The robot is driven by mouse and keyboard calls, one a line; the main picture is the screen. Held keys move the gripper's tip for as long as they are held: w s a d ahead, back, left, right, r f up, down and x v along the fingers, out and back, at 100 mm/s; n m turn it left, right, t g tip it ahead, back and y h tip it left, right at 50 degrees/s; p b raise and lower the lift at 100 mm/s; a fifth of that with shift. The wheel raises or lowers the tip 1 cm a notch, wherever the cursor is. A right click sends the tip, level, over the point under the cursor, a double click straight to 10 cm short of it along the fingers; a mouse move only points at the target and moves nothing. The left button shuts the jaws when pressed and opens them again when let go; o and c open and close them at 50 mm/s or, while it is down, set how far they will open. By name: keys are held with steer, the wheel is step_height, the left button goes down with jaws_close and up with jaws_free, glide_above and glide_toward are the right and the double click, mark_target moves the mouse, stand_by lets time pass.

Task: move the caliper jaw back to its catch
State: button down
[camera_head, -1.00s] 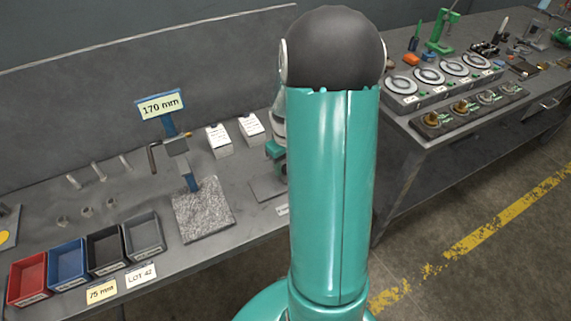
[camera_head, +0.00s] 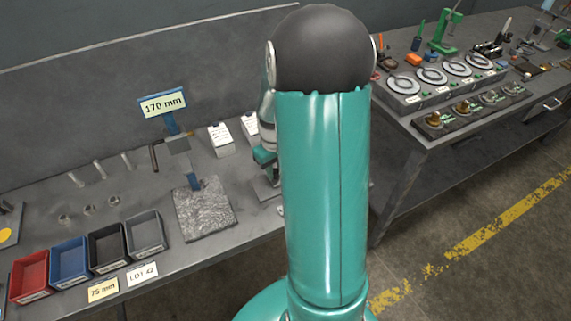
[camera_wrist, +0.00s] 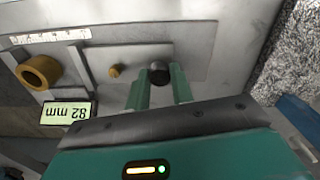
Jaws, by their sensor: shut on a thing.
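In the wrist view, my gripper (camera_wrist: 162,82) has its two teal fingers closed around a dark round knob (camera_wrist: 160,70) on a flat grey plate (camera_wrist: 199,60). The plate seems to be part of the caliper, but I cannot tell which part is the jaw. A small brass knob (camera_wrist: 115,71) is on the plate left of my fingers. A thick brass ring (camera_wrist: 39,72) lies further left, below a white scale strip (camera_wrist: 50,36). An upside-down label (camera_wrist: 68,113) reads 82 mm. The catch is not clearly identifiable.
In the head view, a blue post with a 170 mm sign (camera_head: 163,105) stands on a speckled slab (camera_head: 217,222), left of my arm. Red (camera_head: 14,299), blue, black and grey bins line the bench front.

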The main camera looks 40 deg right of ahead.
steer(key=shift+w+a, duration=0.2)
steer(key=shift+a, duration=0.35)
steer(key=shift+w+a, duration=0.15)
steer(key=shift+a, duration=0.4)
steer(key=c, duration=1.2)
jaws_free()
steer(key=shift+a, duration=0.1)
steer(key=shift+d+r, duration=0.15)
steer(key=shift+d, duration=0.05)
step_height(320, 180, up, 14)
steer(key=shift+f, duration=0.25)
